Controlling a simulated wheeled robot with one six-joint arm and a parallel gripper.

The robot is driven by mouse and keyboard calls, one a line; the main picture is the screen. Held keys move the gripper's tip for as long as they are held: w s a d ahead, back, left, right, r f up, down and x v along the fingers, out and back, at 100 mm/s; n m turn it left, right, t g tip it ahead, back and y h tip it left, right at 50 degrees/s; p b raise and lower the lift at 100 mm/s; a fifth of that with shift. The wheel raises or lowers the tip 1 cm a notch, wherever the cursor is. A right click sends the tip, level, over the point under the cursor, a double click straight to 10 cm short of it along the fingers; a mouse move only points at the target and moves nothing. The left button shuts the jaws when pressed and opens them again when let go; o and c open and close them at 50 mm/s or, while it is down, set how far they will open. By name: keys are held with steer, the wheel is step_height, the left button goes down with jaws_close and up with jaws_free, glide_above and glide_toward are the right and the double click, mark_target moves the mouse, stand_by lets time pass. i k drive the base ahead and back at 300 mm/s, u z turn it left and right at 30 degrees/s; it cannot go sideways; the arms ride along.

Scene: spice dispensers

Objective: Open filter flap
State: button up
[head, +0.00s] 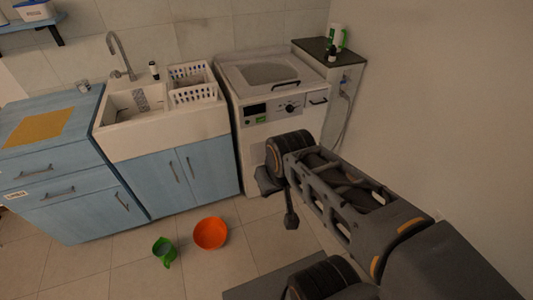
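A white washing machine (262,133) with a top lid stands against the back wall, right of the sink. Its front panel has a small display, a dark knob and a green label. I cannot make out a filter flap; my arm covers much of the lower right front. My arm reaches in from the lower right, and my gripper (279,201) hangs in front of the machine's lower front, seen partly from behind. I cannot tell whether it touches the machine, or whether its fingers are apart. I see nothing held in it.
A blue cabinet with a sink (130,108) and a white basket (193,84) stands left of the machine. An orange bowl (210,233) and a green jug (164,251) lie on the tiled floor. A narrow shelf unit (346,58) and wall bound the right side.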

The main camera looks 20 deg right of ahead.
mark_target(258, 151)
steer(key=z, duration=0.6)
steer(key=i, duration=1.1)
steer(key=u, duration=0.4)
